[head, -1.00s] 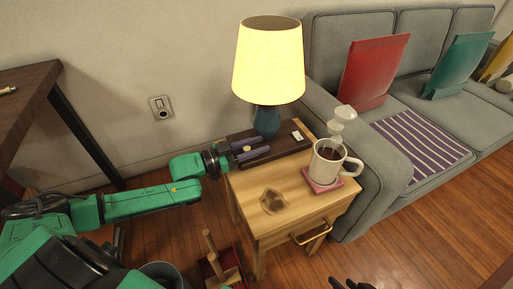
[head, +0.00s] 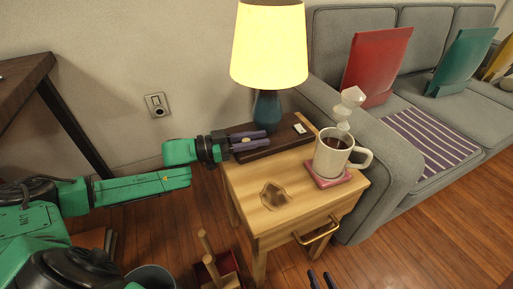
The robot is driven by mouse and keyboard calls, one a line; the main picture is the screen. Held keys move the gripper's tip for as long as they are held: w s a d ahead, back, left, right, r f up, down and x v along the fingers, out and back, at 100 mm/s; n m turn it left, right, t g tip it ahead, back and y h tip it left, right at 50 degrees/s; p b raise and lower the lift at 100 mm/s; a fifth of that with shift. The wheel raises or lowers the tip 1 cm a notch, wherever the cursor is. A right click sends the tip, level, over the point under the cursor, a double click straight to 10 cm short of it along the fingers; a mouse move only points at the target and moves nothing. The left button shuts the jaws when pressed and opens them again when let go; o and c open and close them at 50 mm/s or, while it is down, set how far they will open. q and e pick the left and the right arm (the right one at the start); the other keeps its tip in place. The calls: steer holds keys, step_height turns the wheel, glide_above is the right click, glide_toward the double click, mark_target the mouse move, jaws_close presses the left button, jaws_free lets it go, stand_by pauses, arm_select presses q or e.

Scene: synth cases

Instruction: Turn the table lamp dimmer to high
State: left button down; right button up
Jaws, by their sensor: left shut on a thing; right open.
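The table lamp (head: 268,45) has a lit yellow shade and a blue base. It stands on a dark board (head: 285,137) at the back of the wooden nightstand. A small brass-coloured dimmer knob (head: 246,141) sits at the board's left end, mostly hidden by my fingers. My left gripper (head: 253,140) reaches in from the left and is shut on this knob. Its setting cannot be read. A small white plate (head: 299,128) with a dark mark is on the board's right part. My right gripper (head: 321,279) is open and empty at the bottom edge, low before the nightstand.
A mug (head: 331,155) with dark drink stands on a pink coaster (head: 327,181) on the nightstand (head: 245,198), below pale steam-like shapes. A dark stain marks the top. A red box (head: 217,274) and a bin (head: 152,278) stand on the floor. A grey sofa (head: 375,170) is close on the right.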

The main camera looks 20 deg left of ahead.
arm_select(q)
steer(key=shift+s+m+g+h+b, duration=0.1)
steer(key=shift+m+g+h+b, duration=0.2)
steer(key=shift+m+g+h, duration=0.15)
steer(key=shift+g, duration=0.25)
arm_select(e)
step_height(320, 180, down, 2)
steer(key=shift+w, duration=0.1)
arm_select(q)
steer(key=c, duration=0.9)
jaws_free()
steer(key=shift+c, duration=0.2)
steer(key=p+v, duration=0.5)
steer(key=v, duration=0.9)
steer(key=shift+s+a, duration=0.2)
steer(key=shift+s, duration=0.05)
arm_select(e)
steer(key=shift+n+g+h, duration=0.3)
steer(key=shift+g, duration=0.4)
steer(key=r, duration=0.2)
steer(key=d+r, duration=0.1)
steer(key=r, duration=0.2)
steer(key=shift+w, duration=0.1)
